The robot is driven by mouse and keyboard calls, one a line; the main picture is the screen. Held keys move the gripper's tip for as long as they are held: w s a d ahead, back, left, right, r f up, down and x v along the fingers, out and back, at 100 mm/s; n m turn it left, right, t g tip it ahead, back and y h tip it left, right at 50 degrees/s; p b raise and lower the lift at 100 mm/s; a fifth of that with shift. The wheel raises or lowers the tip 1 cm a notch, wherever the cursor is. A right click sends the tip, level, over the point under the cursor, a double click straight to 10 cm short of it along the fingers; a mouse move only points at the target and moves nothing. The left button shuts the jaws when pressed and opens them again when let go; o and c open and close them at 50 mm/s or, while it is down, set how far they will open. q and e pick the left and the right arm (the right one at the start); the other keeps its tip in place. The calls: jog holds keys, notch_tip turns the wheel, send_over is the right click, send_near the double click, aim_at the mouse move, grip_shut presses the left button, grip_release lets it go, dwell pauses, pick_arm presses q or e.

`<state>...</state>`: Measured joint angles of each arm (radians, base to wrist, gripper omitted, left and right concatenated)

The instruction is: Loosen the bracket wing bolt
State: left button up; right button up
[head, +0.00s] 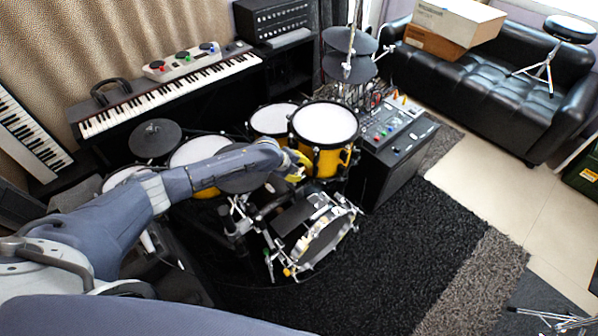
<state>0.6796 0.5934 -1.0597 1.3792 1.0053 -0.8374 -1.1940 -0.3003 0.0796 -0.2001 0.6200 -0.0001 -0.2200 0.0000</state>
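The drum kit has yellow shells, with a white-topped tom (326,124) at its right and a smaller tom (272,119) beside it. My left arm reaches in from the lower left across the kit. My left gripper (296,166) is at its far end, by the lower left of the larger tom. It is small and dark against the drum hardware, so I cannot tell whether its fingers are open or shut, or whether they touch anything. I cannot make out the bracket wing bolt; it is too small or hidden near the gripper. My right gripper is not in view.
A low drum (322,237) with metal stands is in front of the kit. A mixer (397,131) on a black cabinet stands at its right, cymbals (349,40) behind. A keyboard (170,95) is at the back left. The dark rug (400,255) is clear at the front right.

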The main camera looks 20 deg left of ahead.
pick_arm(q)
jog(key=o, duration=0.6)
jog(key=shift+s+d+f, duration=0.1)
jog(key=shift+d, duration=0.15)
jog(key=shift+a, duration=0.15)
jog(key=shift+s, duration=0.1)
jog(key=shift+a, duration=0.15)
jog(key=v, duration=1.1)
jog(key=shift+s+r, duration=0.2)
jog(key=shift+r, duration=0.15)
